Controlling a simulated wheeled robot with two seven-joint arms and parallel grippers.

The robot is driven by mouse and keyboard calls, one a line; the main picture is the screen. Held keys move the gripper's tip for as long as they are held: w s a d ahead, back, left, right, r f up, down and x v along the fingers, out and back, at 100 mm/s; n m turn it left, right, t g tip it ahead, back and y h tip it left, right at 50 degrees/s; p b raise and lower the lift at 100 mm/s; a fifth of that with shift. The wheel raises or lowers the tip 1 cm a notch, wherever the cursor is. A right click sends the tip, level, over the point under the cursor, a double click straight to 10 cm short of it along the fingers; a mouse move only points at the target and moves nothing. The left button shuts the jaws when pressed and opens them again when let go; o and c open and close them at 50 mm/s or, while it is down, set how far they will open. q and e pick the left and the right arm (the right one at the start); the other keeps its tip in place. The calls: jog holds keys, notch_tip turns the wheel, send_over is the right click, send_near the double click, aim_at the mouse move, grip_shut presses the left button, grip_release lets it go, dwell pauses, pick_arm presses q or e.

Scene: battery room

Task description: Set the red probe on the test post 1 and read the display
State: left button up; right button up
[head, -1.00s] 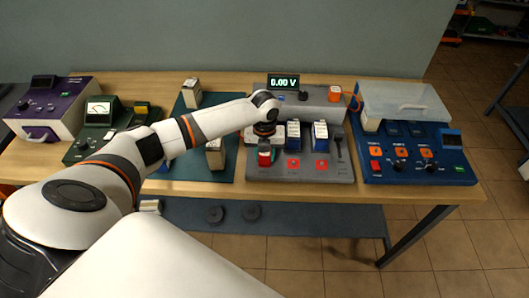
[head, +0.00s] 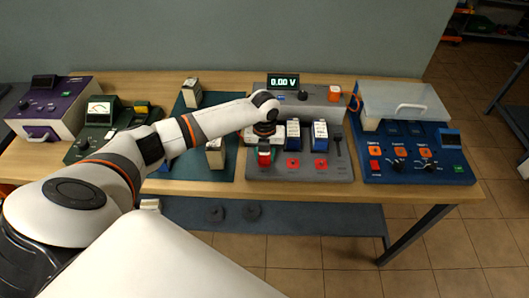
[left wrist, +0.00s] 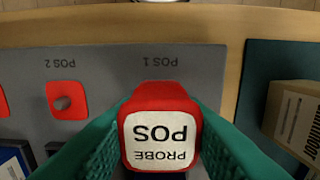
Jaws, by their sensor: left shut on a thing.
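My left gripper (head: 265,146) is shut on the red probe (head: 264,158), over the left end of the grey test panel (head: 290,174). In the left wrist view the probe (left wrist: 160,98) has a white label reading "PROBE POS", upside down, between green fingers. The printed "POS 1" (left wrist: 160,62) lies right beside it on the panel. Test post 1 is hidden under the probe; I cannot tell whether they touch. The red post 2 (left wrist: 66,100) shows beside it. The display (head: 283,81) reads 0.00 V. My right gripper is out of view.
Blue-and-white battery cells (head: 293,135) stand behind the posts. A beige cell (head: 215,153) stands on the green mat (head: 190,170) to the left. A blue instrument (head: 415,170) is on the right, and a green meter box (head: 100,125) at the left.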

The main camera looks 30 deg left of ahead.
pick_arm(q)
jog(key=shift+f+b, duration=0.4)
jog(key=shift+f, duration=0.25)
jog(key=o, duration=0.7)
jog(key=shift+r, duration=0.15)
notch_tip(320, 180, up, 11)
jog(key=p, duration=1)
